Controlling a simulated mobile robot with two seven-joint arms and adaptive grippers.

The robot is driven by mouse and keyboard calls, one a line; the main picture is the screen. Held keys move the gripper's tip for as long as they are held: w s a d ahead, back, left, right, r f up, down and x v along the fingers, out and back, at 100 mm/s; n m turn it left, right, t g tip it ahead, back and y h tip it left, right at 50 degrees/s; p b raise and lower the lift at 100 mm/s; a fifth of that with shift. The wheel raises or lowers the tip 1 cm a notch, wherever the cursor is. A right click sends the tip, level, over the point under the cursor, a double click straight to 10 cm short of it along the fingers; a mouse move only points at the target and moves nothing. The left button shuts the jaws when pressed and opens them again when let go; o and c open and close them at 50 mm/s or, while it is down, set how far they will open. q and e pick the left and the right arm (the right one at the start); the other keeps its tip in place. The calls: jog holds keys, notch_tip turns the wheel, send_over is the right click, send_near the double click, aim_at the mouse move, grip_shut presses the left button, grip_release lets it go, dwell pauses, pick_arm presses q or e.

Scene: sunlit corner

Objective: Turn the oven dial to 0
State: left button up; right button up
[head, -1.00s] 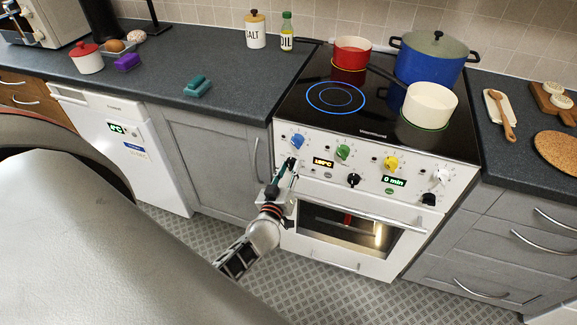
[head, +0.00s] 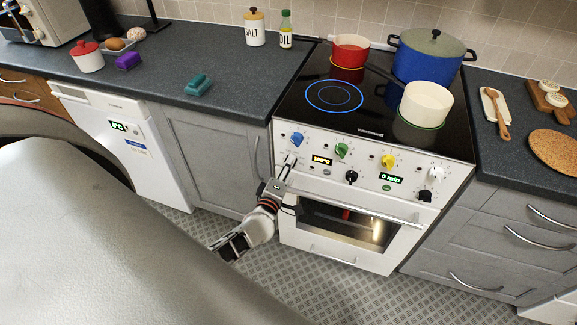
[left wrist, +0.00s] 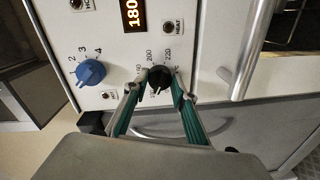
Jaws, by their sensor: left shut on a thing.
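The oven dial, a black knob (left wrist: 158,79) with marks such as 200 and 220 around it, sits between my left gripper's fingertips in the left wrist view. My left gripper (left wrist: 160,88) has teal-lined fingers, one on each side of the knob, and is shut on it. In the head view my left gripper (head: 290,162) reaches the left end of the white oven's control panel (head: 330,145), below the blue knob, and hides the oven dial. The orange display (head: 322,160) beside it reads about 180. My right gripper is not in view.
The blue knob (left wrist: 91,72) is close beside my left gripper. Green (head: 341,150), yellow (head: 388,161), black (head: 351,177) and white (head: 436,173) knobs line the panel. The oven handle (head: 360,211) juts out below. Pots stand on the hob (head: 350,117).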

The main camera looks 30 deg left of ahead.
pick_arm(q)
jog(key=n+b, duration=0.1)
jog(key=n, duration=0.4)
jog(key=shift+h, duration=0.3)
jog(key=shift+a+n+b, duration=0.1)
jog(key=shift+n+b, duration=0.85)
jog(key=shift+n, duration=1.05)
jog(key=shift+t+h, duration=0.3)
jog(key=o, duration=1.1)
jog(key=shift+s, duration=0.25)
jog(key=s+d, duration=0.2)
jog(key=s, duration=0.9)
jog(key=shift+s+r, duration=0.15)
jog(key=shift+r, duration=0.2)
